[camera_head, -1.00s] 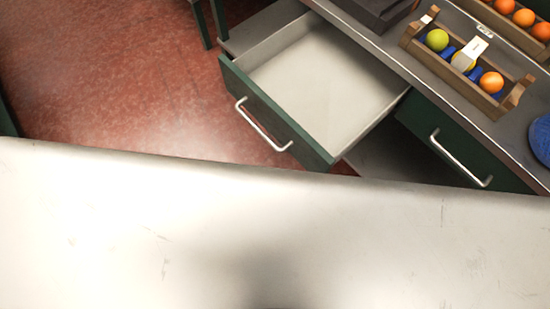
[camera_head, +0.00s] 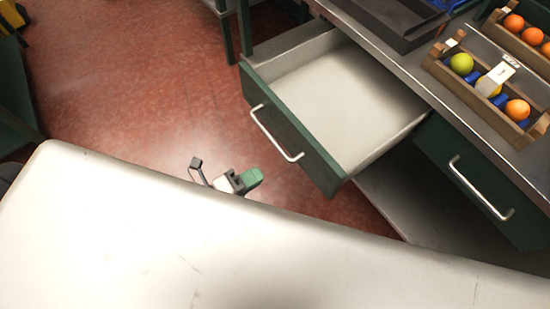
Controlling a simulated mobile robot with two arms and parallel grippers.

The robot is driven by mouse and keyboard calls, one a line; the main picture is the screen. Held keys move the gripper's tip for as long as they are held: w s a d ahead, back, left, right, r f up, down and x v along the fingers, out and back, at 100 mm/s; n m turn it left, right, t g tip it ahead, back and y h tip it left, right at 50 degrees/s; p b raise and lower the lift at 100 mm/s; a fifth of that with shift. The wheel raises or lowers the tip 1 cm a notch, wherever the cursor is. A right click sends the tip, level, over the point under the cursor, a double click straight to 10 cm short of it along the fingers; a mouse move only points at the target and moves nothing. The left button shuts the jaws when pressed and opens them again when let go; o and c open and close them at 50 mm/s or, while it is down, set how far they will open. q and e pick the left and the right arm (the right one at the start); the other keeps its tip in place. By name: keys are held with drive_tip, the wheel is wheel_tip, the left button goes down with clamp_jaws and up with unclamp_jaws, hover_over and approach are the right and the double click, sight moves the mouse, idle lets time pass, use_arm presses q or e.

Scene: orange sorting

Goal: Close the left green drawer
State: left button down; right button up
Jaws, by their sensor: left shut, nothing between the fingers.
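The left green drawer (camera_head: 287,124) is pulled well out from under the metal counter. Its light interior is empty, and a silver bar handle (camera_head: 273,138) runs across its front. My left gripper (camera_head: 226,178) is below and left of the drawer front in the picture, apart from the handle, with red floor seen around it. It is shut and holds nothing; its arm is hidden behind the pale surface in the foreground. My right gripper is not in view.
A second green drawer (camera_head: 450,187) to the right is shut, with its own handle. On the counter (camera_head: 408,68) stand a dark tray (camera_head: 385,20) and wooden crates (camera_head: 470,88) holding oranges and a yellow-green fruit. Red floor (camera_head: 150,90) lies clear left of the open drawer.

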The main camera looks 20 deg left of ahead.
use_arm(q)
drive_tip(key=p+x, duration=0.1)
drive_tip(key=x, duration=0.5)
drive_tip(key=shift+w+r+p, duration=0.15)
drive_tip(key=shift+r+p, duration=0.25)
drive_tip(key=shift+r, duration=0.2)
drive_tip(key=shift+w, duration=0.1)
